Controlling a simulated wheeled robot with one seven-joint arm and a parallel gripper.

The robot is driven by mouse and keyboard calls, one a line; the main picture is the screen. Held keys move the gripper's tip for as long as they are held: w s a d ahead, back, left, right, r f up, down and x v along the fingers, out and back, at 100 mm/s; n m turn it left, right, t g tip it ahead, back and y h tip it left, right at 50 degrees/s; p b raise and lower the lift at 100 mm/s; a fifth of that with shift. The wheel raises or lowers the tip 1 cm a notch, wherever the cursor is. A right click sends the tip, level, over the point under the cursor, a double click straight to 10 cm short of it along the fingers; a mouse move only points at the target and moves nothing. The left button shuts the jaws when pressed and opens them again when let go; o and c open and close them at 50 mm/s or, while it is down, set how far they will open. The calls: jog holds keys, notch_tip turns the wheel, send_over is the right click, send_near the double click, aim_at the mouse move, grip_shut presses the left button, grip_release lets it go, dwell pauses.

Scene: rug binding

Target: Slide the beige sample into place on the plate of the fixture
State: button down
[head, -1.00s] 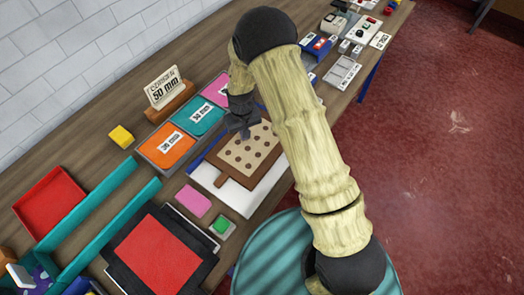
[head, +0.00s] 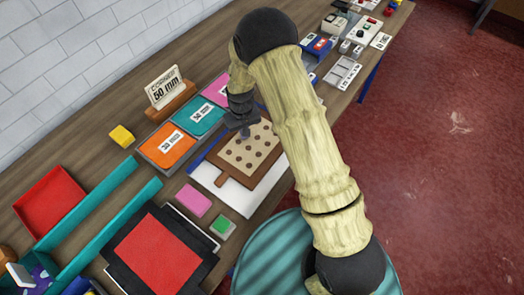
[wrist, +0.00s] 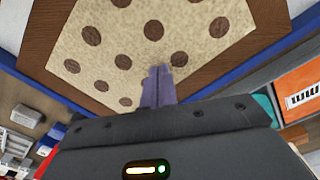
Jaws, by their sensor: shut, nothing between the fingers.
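The beige sample (head: 250,147), dotted with brown spots, has a brown border with a short handle at its lower left. It lies flat on the white plate (head: 238,199) of the fixture, near the blue rail (head: 207,151). In the wrist view the sample (wrist: 190,28) fills the upper middle, with a blue rail (wrist: 252,50) along its near edge. My gripper (head: 244,132) points down at the sample's back-left part. Its fingers (wrist: 158,75) are shut and empty over the beige face; I cannot tell whether they touch it. My arm hides part of the plate's far right.
Orange (head: 167,146), teal (head: 200,117) and pink trays stand behind the fixture, beside a 50 mm sign (head: 163,88). A pink block (head: 194,200) and a green-topped block (head: 222,226) lie nearby in front. Teal rails and a red panel (head: 158,252) are lower left.

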jog(key=shift+w+d+f, duration=0.1)
jog(key=shift+w+d, duration=0.2)
jog(key=shift+d, duration=0.15)
jog(key=shift+w+d, duration=0.2)
jog(key=shift+w+r+p, duration=0.2)
jog(key=shift+r+p, duration=0.25)
jog(key=shift+r, duration=0.1)
jog(key=shift+s+a+r+p, duration=0.1)
jog(key=shift+r+p, duration=0.15)
jog(key=shift+r, duration=0.25)
jog(key=shift+s+a+r+p, duration=0.1)
jog(key=shift+r+p, duration=0.15)
jog(key=shift+r, duration=0.2)
jog(key=shift+r+p, duration=1.25)
jog(key=shift+r, duration=0.75)
